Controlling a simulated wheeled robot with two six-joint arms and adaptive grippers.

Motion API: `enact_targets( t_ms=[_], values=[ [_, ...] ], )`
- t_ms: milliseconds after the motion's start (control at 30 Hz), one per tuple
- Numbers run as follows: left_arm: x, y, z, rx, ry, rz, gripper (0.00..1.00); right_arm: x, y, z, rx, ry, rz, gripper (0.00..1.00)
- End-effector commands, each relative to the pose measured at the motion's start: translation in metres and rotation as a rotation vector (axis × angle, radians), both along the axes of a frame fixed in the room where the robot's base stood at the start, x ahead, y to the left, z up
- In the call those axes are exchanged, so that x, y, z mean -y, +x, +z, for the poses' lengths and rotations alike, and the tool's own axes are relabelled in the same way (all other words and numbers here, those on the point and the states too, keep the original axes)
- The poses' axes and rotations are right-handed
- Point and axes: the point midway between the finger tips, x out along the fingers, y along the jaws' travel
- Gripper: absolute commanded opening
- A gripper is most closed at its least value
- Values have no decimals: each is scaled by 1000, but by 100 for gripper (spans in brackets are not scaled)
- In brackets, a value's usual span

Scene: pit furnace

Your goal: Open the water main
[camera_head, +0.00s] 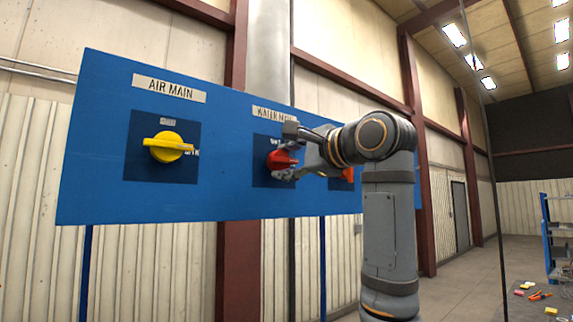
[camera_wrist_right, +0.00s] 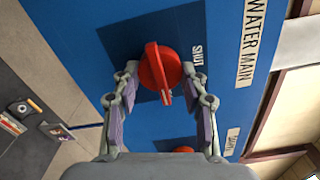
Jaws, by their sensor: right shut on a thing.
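The water main valve is a round red knob with a raised bar handle (camera_head: 279,160) on a dark blue plate, under a partly covered "WATER MAIN" label (camera_head: 272,113). It also shows in the right wrist view, as a red knob (camera_wrist_right: 153,66). The bar lies crosswise to the "SHUT" mark (camera_wrist_right: 197,55), its white-marked end facing away from that mark's side. My right gripper (camera_head: 284,153) is closed around the knob, one finger on each side; in the right wrist view its fingers (camera_wrist_right: 160,80) flank it. Any open mark is hidden. My left gripper is out of view.
A yellow "AIR MAIN" knob (camera_head: 168,147) is on the same blue panel (camera_head: 225,195), to the left. Another red knob (camera_head: 347,174) sits right of the water valve, partly behind my right arm. A blue shelf (camera_head: 549,240) stands far right. Open floor lies right of the panel.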

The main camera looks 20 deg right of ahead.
Motion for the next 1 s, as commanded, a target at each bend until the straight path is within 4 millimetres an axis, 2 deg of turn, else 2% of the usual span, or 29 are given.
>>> enact_targets(
  t_ms=[533,567,700,1000],
  values=[
    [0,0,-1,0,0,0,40,0,0,0,-8,20,0,12],
    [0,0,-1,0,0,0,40,0,0,0,-8,20,0,47],
    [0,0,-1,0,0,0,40,0,0,0,-8,19,0,66],
    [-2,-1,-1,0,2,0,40,0,-1,0,-7,19,0,66]
  ],
)
